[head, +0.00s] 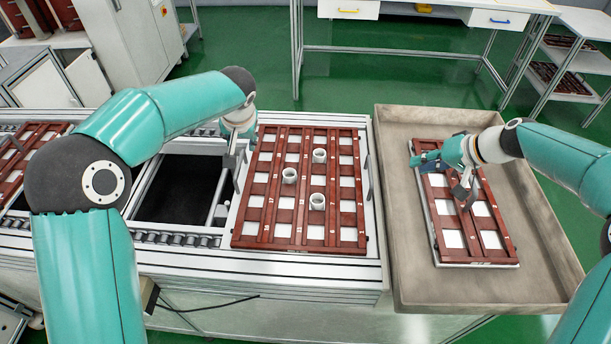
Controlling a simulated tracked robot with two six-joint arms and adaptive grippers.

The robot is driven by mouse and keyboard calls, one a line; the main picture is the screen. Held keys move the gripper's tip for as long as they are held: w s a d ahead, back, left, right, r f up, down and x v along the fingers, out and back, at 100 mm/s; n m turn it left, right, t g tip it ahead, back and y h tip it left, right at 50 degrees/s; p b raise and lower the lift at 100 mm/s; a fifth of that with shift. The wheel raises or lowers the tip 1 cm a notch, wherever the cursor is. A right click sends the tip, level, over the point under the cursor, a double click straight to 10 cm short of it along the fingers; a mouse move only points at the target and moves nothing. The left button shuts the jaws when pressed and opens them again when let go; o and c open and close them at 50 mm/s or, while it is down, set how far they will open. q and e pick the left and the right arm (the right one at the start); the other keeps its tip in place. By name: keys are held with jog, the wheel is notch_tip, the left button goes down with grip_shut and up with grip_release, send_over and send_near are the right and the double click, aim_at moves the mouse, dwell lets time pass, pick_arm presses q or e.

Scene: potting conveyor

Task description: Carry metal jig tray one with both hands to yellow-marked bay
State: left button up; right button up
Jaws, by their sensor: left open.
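A red-brown jig tray (279,243) with a grid of white cells lies on the conveyor's metal top in the middle. Three white ring-like cups (289,175) stand on it. A smaller red-brown jig tray (447,250) lies inside a shallow grey metal tray (415,295) at the right. Which one is tray one I cannot tell. My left gripper (236,170) is open at the left edge of the middle jig tray. My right gripper (464,194) is over the smaller jig tray; its finger opening is unclear. I cannot make out a yellow-marked bay.
A dark open recess (180,190) lies left of the middle jig tray, beside rollers. Another red-brown tray (30,150) sits at far left. Green floor (400,80) is clear between.

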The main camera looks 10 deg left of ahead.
aim_at(239, 163)
pick_arm(q)
jog(key=x, duration=0.5)
jog(key=a+x, duration=0.1)
jog(key=x, duration=1.1)
jog(key=shift+s+a, duration=0.15)
jog(key=shift+a, duration=0.1)
pick_arm(e)
jog(key=x, duration=1.2)
jog(key=a+x, duration=0.1)
jog(key=x, duration=0.5)
jog(key=shift+s+r, duration=0.1)
jog(key=shift+r, duration=0.25)
pick_arm(q)
jog(key=c, duration=0.5)
pick_arm(e)
grip_shut()
pick_arm(q)
grip_shut()
jog(key=shift+r, duration=0.15)
